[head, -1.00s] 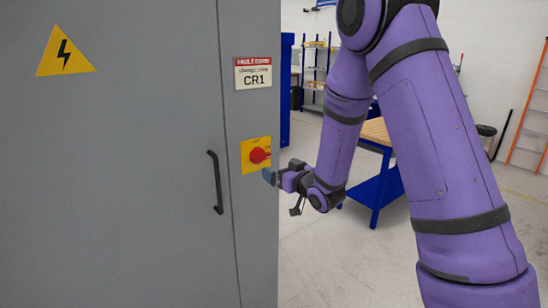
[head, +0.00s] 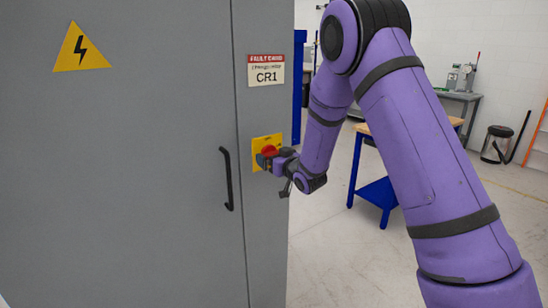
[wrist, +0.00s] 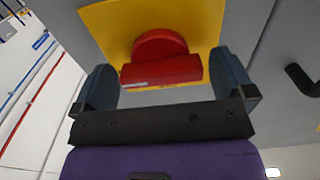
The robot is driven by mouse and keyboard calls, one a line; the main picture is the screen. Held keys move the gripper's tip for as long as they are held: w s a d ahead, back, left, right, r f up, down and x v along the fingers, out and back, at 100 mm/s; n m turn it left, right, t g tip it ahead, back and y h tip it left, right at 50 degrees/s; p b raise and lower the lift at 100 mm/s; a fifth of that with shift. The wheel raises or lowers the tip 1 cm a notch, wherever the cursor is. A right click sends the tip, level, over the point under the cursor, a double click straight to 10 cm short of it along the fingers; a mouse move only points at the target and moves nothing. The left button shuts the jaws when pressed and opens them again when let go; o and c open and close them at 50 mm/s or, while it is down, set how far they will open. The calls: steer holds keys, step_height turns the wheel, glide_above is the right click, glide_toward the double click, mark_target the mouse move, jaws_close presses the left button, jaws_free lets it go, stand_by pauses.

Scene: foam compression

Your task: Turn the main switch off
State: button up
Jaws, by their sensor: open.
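The main switch is a red rotary knob (head: 268,151) on a yellow plate (head: 266,141), mounted on the grey cabinet's right-hand strip. In the wrist view the red handle (wrist: 162,71) lies crosswise, its bar running left to right, with the yellow plate (wrist: 110,25) behind it. My gripper (wrist: 165,85) is open, with one finger at each end of the handle bar. The handle sits between the fingers; I cannot tell whether they touch it. In the head view my gripper (head: 268,160) is at the lower part of the plate and partly covers the knob.
A blue-legged workbench (head: 376,192) stands behind my arm. The floor to the right is mostly clear.

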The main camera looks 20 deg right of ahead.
steer(key=c, duration=0.8)
steer(key=shift+n, duration=0.3)
steer(key=n, duration=0.3)
steer(key=shift+n, duration=0.3)
steer(key=n, duration=0.4)
steer(key=shift+n, duration=0.3)
steer(key=n, duration=0.4)
steer(key=shift+a+n, duration=0.1)
steer(key=shift+n, duration=2.4)
